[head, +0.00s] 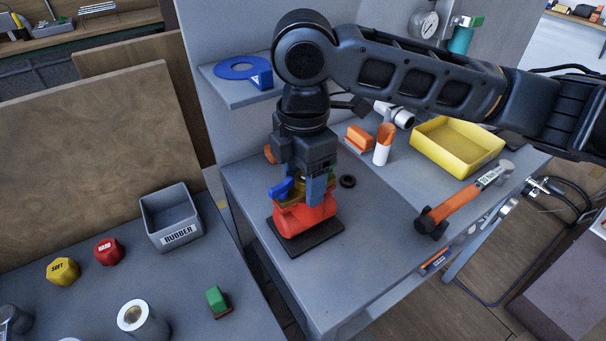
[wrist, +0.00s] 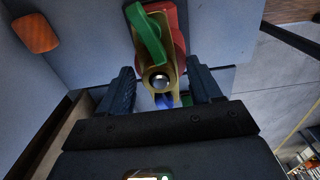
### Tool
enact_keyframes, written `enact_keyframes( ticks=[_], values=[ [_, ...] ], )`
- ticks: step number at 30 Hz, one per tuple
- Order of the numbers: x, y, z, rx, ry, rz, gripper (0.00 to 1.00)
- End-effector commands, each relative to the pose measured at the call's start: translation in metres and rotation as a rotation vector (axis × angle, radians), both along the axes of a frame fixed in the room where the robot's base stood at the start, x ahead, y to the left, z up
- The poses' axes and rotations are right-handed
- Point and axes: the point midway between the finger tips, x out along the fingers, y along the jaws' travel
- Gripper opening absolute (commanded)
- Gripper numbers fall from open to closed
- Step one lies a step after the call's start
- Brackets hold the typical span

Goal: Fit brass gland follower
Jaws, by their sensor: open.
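A red valve body (head: 305,216) sits on a dark square plate (head: 322,242) on the grey bench. A brass piece, apparently the gland follower (wrist: 174,72), is on top of the valve, with a round silver stem end (wrist: 160,81) showing in it. A green part (wrist: 146,34) and a blue part (head: 281,190) are beside the brass. My gripper (wrist: 161,88) is open, pointing down over the valve. In the wrist view its fingers stand on either side of the brass, with gaps visible. In the head view the gripper hides most of the brass.
A small black ring (head: 347,181) lies behind the valve. A grey RUBBER bin (head: 170,216) is on the left table.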

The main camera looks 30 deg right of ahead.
Motion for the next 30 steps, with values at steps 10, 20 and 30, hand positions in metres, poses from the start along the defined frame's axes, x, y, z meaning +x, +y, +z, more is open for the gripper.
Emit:
enact_keyframes(
  ticks=[10, 20, 30],
  values=[
    [-0.002, 0.001, 0.022, 0.001, 0.006, 0.004, 0.87],
    [-0.001, 0.001, 0.044, 0.001, 0.003, 0.003, 0.87],
    [-0.001, 0.001, 0.066, 0.0, 0.002, 0.003, 0.87]
  ],
)
